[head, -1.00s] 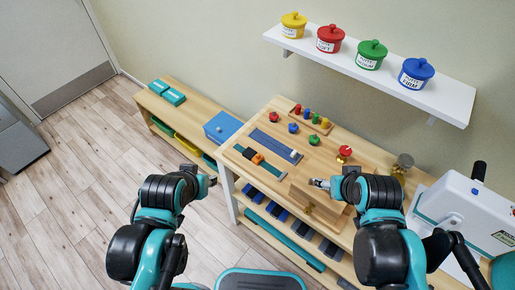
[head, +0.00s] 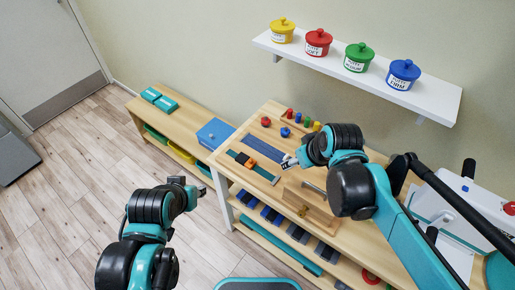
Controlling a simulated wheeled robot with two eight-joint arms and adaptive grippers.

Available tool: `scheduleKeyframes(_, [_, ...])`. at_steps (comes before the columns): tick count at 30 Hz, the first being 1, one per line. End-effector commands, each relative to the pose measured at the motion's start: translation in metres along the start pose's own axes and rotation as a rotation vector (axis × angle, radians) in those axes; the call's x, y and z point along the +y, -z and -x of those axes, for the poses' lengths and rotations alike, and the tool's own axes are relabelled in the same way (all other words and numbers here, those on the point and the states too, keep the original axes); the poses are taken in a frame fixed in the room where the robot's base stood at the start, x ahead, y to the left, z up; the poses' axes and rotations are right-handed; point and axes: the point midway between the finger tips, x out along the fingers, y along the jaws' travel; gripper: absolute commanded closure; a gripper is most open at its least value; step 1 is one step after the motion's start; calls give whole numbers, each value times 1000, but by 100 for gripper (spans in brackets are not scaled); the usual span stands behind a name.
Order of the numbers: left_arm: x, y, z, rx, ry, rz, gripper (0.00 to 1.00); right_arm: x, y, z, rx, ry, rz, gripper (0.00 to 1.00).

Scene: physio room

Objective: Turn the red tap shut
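The red tap is not visible now; my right arm covers the part of the wooden bench (head: 232,178) where a red-handled fitting stood earlier. My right gripper (head: 287,161) is above the bench, left of the wooden box with a brass knob (head: 303,211) and close to the blue strip (head: 264,150). It seems to hold nothing, but its finger opening is too small to read. My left gripper (head: 190,188) is over the floor, left of the bench and apart from everything. Its finger opening is also unclear.
A wall shelf (head: 440,110) with several coloured lidded pots hangs behind the bench. Small coloured pegs (head: 307,122) and a blue box (head: 214,133) are at the back and left. A white machine (head: 455,205) stands at the right.

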Motion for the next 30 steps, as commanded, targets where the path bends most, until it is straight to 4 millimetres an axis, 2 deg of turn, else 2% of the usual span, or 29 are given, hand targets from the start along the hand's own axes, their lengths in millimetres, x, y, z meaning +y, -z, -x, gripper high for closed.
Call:
scheduleKeyframes(9, [0,0,0,0,0,0,67,-19,45,-36,-41,98,181,38])
scheduleKeyframes(21, [0,0,0,0,0,0,67,-50,89,-97,-73,230,413,38])
scheduleKeyframes(25, [0,0,0,0,0,0,67,-62,99,-117,-78,271,482,38])
scheduleKeyframes(30, [0,0,0,0,0,0,67,-66,94,-139,-78,268,479,38])
